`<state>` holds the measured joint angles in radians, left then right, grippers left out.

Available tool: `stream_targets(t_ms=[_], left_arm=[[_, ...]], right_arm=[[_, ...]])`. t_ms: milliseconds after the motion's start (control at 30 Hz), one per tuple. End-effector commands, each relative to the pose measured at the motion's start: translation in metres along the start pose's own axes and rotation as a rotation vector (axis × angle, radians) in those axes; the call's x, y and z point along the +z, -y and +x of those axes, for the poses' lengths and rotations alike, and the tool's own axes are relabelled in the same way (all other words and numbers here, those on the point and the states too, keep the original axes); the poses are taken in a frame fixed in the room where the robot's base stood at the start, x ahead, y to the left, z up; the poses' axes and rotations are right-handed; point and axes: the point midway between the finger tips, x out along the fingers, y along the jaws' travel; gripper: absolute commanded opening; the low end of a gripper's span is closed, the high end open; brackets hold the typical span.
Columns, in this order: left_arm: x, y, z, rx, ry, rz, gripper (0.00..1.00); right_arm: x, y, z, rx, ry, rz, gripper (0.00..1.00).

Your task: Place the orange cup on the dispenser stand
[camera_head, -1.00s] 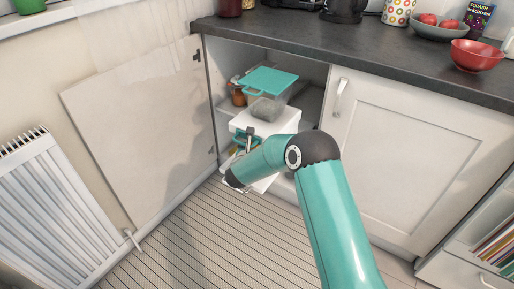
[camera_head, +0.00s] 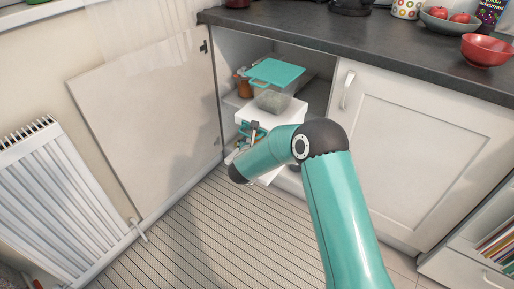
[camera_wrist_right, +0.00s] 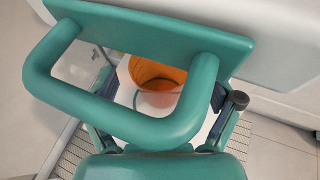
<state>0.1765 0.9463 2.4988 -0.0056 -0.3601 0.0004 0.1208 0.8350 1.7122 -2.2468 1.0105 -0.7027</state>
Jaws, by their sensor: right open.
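The orange cup (camera_wrist_right: 172,72) shows in the right wrist view, seen from above through a teal handle-like frame that hides part of it. My right gripper (camera_wrist_right: 160,100) is open, with its fingers on both sides of the cup's picture; I cannot tell whether they touch it. A pale surface shows around the cup. In the head view, my right arm reaches into the open cupboard, and its wrist hides most of the gripper and the cup. A white unit (camera_head: 291,116), possibly the dispenser, stands behind it; its stand is mostly hidden. My left gripper is not in view.
A clear container with a teal lid (camera_head: 275,72) sits above the white unit, beside brown jars (camera_head: 242,87). The cupboard door (camera_head: 145,125) stands open at left, near a radiator (camera_head: 50,195). A dark counter (camera_head: 400,55) overhangs the opening. The patterned floor mat (camera_head: 190,245) is clear.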

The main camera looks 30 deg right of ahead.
Motion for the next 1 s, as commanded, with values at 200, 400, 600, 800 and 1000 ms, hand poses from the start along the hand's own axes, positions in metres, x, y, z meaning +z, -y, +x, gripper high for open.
stream_targets(t_ms=[200, 400, 600, 800, 1000], left_arm=[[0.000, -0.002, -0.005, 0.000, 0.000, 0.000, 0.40], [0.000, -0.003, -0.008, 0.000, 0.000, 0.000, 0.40], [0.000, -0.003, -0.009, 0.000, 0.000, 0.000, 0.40], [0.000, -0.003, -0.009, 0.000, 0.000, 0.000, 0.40], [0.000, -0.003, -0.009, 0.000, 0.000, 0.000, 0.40]], right_arm=[[0.002, -0.001, -0.048, 0.004, 0.001, -0.001, 0.91], [0.001, -0.001, -0.082, 0.002, 0.001, 0.000, 0.91], [0.001, 0.000, -0.097, 0.001, 0.002, 0.000, 0.91], [-0.018, 0.006, -0.098, -0.020, -0.059, 0.019, 0.91], [-0.125, 0.044, -0.121, -0.171, -0.422, 0.171, 0.91]])
